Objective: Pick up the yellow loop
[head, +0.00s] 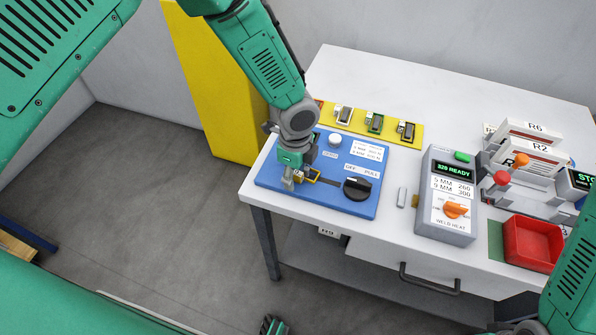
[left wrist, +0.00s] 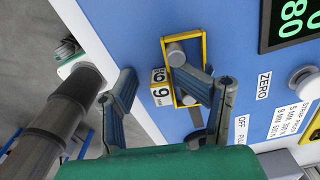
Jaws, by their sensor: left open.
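The yellow loop (left wrist: 204,58) is a thin rectangular frame on the blue panel (left wrist: 130,20) in the left wrist view. A grey peg (left wrist: 175,53) shows inside its upper part. A small yellow-and-white tag block (left wrist: 162,88) marked with a 9 lies beside it. In the head view the loop (head: 310,174) shows partly, low on the panel (head: 340,205). My left gripper (head: 288,182) is open over the panel's left part, beside the loop. In the left wrist view my left gripper's (left wrist: 153,76) right finger overlaps and hides part of the loop; contact is unclear.
A black knob (head: 357,188) stands right of the loop on the panel. A yellow strip (head: 350,127) with several small devices lies behind. A grey weld-heat box (head: 448,200) and red bin (head: 533,243) stand to the right. A tall yellow block (head: 215,90) rises at left.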

